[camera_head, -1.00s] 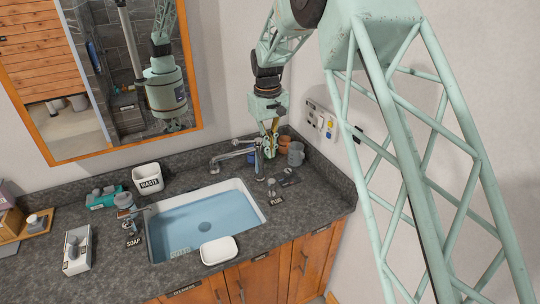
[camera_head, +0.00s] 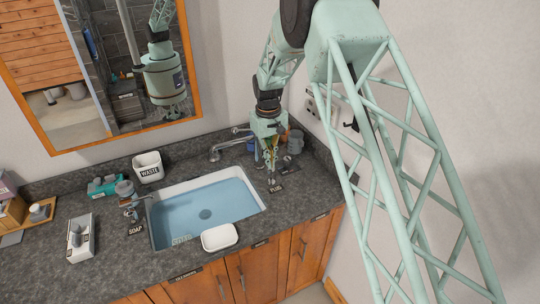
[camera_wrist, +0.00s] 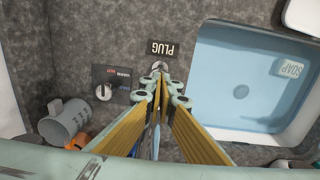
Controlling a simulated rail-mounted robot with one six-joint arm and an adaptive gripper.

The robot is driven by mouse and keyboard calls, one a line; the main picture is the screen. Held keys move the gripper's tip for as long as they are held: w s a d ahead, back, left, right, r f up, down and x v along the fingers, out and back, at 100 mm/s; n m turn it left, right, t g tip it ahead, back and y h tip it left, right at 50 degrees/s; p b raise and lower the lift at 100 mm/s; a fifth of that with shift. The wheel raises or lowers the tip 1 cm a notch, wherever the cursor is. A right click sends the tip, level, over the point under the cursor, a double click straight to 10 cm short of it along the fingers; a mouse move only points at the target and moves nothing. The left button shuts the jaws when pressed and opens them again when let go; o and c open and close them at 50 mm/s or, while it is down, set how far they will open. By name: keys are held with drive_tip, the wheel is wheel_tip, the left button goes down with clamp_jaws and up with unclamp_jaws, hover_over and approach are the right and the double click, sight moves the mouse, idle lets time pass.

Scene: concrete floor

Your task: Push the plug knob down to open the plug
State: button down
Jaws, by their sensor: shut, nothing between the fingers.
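The plug knob (camera_head: 271,181) is a small metal knob on the counter beside the sink's right edge, next to the black PLUG label (camera_head: 277,189). In the wrist view the knob (camera_wrist: 159,66) shows partly, just beyond my fingertips, beside the PLUG label (camera_wrist: 163,48). The sink (camera_head: 160,240) holds blue water, with a dark drain (camera_head: 205,214) at its bottom. My gripper (camera_head: 271,169) is shut and empty, pointing down close behind the knob. It shows large in the wrist view (camera_wrist: 164,82), tips together. I cannot tell whether the tips touch the knob.
The faucet (camera_head: 228,147) stands left of my gripper. A grey mug (camera_head: 295,142) and an orange cup (camera_wrist: 78,139) are behind it. A dial (camera_wrist: 104,91) sits near the knob.

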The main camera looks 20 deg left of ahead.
sight(269, 170)
drive_tip(key=shift+f, duration=0.7)
drive_tip(key=shift+f+b, duration=0.85)
drive_tip(key=shift+f, duration=0.75)
drive_tip(key=shift+r, duration=0.1)
wheel_tip(269, 170, up, 14)
drive_tip(key=shift+s, duration=0.3)
drive_tip(key=shift+a, duration=0.1)
